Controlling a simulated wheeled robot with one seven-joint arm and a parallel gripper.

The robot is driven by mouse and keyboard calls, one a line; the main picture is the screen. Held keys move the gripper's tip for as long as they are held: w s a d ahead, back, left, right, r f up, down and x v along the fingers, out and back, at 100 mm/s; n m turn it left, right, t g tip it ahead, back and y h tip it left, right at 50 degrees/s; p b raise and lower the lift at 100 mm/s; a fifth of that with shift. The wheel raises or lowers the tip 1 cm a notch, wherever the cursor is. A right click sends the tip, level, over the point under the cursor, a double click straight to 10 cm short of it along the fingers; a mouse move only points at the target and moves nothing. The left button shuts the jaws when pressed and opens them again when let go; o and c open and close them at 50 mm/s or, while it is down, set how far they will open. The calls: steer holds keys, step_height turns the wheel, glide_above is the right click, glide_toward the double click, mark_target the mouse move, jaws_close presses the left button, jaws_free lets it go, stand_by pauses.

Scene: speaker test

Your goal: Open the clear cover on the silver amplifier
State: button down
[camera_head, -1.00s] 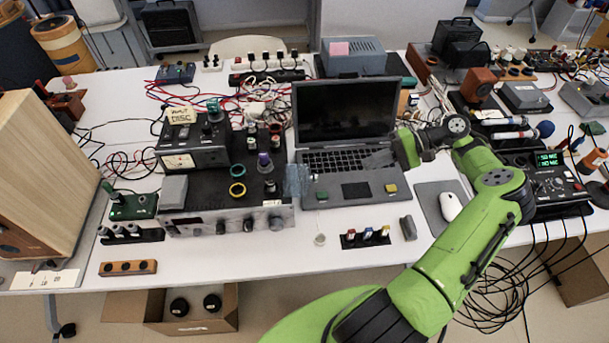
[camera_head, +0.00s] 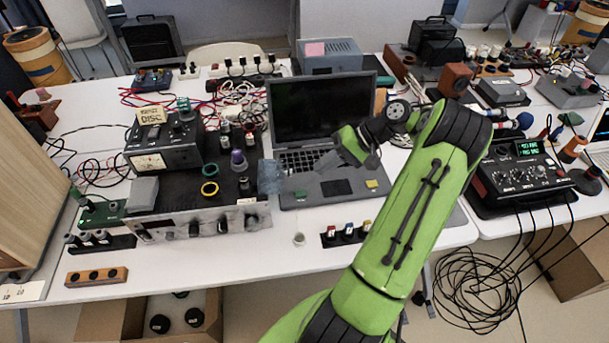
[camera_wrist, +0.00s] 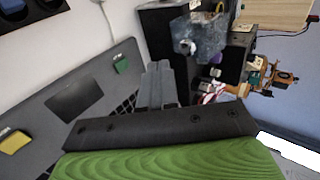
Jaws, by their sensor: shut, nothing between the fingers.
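The silver amplifier (camera_head: 205,224), black on top with a silver front panel, stands on the table left of the laptop. The clear cover (camera_head: 269,176), a bluish see-through piece, is at its right end beside the laptop. It also shows in the wrist view (camera_wrist: 208,38), with a round shape visible at its left side. I cannot tell how far it is swung. My gripper (camera_head: 326,162) is above the laptop keyboard, right of the cover and apart from it. Its grey fingers are together and empty in the wrist view (camera_wrist: 160,82), pointing toward the amplifier side.
The open laptop (camera_head: 330,190) lies under my gripper. A black meter box (camera_head: 165,145) and colored rings stand on the amplifier. Small colored plugs (camera_head: 347,234) sit in front of the laptop. A lit black device (camera_head: 520,175) is at right.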

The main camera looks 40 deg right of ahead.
mark_target(290, 169)
steer(key=w+a, duration=0.1)
steer(key=a, duration=0.1)
steer(key=w+a+b, duration=0.1)
steer(key=a, duration=0.1)
steer(key=shift+w+f, duration=0.1)
steer(key=shift+w, duration=0.3)
steer(key=shift+w+a+r+g+h+p, duration=0.15)
steer(key=shift+r+g+h+p, duration=0.1)
steer(key=shift+r+p, duration=0.25)
steer(key=shift+w+a+r+g+h+p, duration=0.15)
steer(key=shift+r+h+p, duration=0.1)
steer(key=shift+r+p, duration=0.2)
steer(key=shift+w+a+r+g+h+p, duration=0.1)
steer(key=shift+a+r+g+h+p, duration=0.2)
steer(key=shift+h, duration=0.2)
steer(key=shift+d+f, duration=0.1)
